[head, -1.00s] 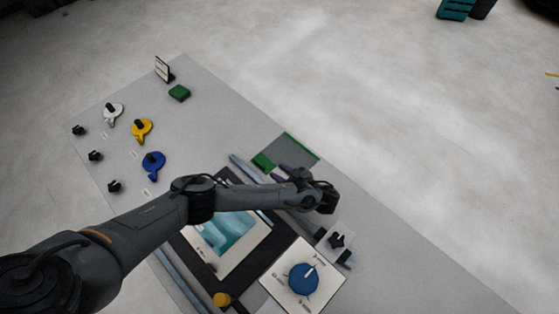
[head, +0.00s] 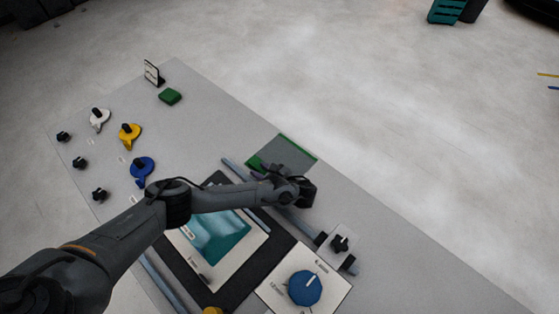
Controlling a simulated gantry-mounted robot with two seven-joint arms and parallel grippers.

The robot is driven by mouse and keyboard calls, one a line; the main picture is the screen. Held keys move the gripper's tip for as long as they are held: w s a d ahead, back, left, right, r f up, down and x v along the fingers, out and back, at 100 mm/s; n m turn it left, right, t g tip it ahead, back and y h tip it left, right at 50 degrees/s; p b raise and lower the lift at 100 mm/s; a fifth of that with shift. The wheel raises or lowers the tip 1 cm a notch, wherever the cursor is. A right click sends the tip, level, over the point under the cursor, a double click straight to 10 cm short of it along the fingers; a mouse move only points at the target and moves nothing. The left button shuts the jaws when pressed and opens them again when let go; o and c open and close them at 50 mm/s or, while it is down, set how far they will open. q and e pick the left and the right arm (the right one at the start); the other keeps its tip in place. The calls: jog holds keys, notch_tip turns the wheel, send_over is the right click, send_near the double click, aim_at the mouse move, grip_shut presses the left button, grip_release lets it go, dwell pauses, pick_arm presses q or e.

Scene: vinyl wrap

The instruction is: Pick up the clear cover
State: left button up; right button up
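A thin grey sheet with green edges (head: 288,152) lies flat on the grey table, just beyond my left gripper. It looks like the clear cover, but I cannot be sure. My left arm reaches in from the lower left, and its gripper (head: 302,192) hangs over the table on the near side of the sheet. The gripper is dark and small here, and its fingers cannot be made out clearly. Nothing is seen held in it. The sheet's near left corner is partly hidden by my wrist. My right gripper is out of view.
A black-framed panel with a teal picture (head: 218,238) lies under my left forearm. A blue dial (head: 305,288) on a white plate and a black knob (head: 340,244) stand nearby. Blue (head: 142,168), yellow (head: 130,133) and white (head: 99,117) knobs stand left. The right table area is clear.

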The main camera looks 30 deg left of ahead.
pick_arm(q)
jog(key=shift+x, duration=0.95)
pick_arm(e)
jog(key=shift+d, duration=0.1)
pick_arm(q)
grip_shut()
jog(key=shift+r, duration=0.15)
